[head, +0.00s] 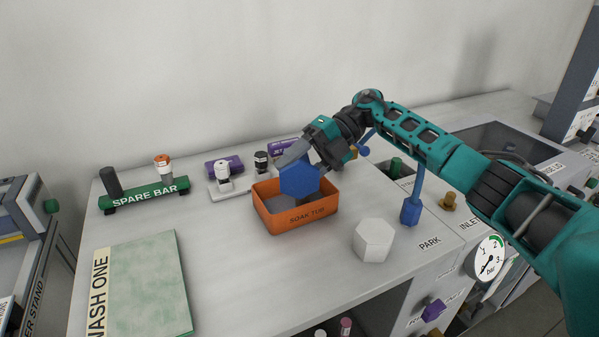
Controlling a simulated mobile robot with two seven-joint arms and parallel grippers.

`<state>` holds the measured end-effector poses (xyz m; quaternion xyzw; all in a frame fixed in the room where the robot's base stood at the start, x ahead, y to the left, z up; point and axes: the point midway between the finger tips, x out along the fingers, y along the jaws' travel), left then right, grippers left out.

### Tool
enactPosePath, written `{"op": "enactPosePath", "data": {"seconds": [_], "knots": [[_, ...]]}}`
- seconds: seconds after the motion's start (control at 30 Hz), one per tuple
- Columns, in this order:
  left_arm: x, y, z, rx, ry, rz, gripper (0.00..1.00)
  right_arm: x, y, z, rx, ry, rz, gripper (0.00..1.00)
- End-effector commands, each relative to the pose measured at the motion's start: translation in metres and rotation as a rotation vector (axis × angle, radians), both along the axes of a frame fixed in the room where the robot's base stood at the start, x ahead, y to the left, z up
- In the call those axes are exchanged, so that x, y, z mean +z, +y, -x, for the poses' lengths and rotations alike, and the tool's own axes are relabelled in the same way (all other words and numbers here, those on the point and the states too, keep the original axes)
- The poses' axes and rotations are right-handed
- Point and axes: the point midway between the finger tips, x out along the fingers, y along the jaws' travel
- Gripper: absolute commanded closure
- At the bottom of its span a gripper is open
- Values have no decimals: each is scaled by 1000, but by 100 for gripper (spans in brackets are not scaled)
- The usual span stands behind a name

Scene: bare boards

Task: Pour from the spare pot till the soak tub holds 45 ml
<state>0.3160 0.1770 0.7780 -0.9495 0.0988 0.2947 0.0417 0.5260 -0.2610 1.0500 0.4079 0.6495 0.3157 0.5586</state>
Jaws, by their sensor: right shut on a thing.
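No label naming the spare pot is visible. My left gripper is not in view.
A white six-sided block or pot (373,240) stands right of the tub, near a blue tool (411,211) by the PARK label. Behind are purple cylinders (224,166) and a green spare bar (145,195). A pale green board (145,285) lies front left.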

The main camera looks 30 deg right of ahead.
Motion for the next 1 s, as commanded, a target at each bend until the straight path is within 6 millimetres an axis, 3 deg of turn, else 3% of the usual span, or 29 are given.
{"op": "enactPosePath", "data": {"seconds": [1.0], "knots": [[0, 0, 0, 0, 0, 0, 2, 2, 0, -1, 0, 37, -17, 82]]}}
